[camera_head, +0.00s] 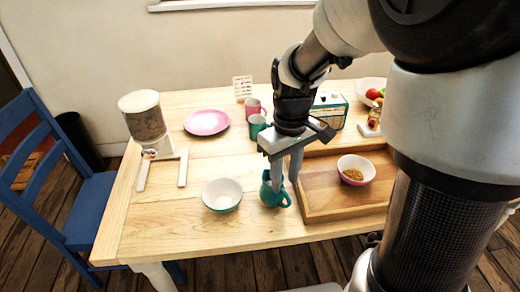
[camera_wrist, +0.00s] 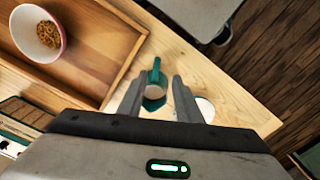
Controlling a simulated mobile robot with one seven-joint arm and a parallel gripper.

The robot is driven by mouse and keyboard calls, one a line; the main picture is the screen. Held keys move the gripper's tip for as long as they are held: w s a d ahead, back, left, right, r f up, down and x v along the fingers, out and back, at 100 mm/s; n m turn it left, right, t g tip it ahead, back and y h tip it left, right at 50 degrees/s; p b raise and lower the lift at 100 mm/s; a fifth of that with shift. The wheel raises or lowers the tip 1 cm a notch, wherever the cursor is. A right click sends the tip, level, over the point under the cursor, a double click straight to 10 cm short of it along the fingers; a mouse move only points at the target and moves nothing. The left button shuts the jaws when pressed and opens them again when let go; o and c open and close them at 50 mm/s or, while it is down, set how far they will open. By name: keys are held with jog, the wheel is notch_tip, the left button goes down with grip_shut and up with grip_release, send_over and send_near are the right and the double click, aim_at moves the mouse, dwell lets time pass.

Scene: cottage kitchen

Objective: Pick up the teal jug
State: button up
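The teal jug (camera_head: 272,192) stands upright near the table's front edge, between a small white bowl and the wooden tray. My gripper (camera_head: 285,182) points down over it, and its fingers hide part of the jug in the head view. In the wrist view the jug (camera_wrist: 155,101) shows between the two spread fingers of my gripper (camera_wrist: 156,88), with its handle toward the top of the picture. The gripper is open. I cannot tell whether the fingertips have reached down to the jug's sides, and no contact is visible.
The wooden tray (camera_head: 318,208) with a cereal bowl (camera_head: 356,170) lies close right of the jug. The white bowl (camera_head: 222,195) is close left. Behind are a teal mug (camera_head: 257,126), a pink mug (camera_head: 253,107) and a pink plate (camera_head: 206,122). The front-left tabletop is clear.

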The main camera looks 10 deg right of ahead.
aim_at(287, 195)
jog(key=f, duration=0.2)
jog(key=f+b, duration=0.1)
jog(key=f, duration=0.2)
jog(key=d+f+b, duration=0.1)
jog(key=f, duration=0.1)
jog(key=shift+s+f, duration=0.1)
jog(key=shift+f, duration=0.15)
grip_shut()
jog(key=shift+r, duration=0.1)
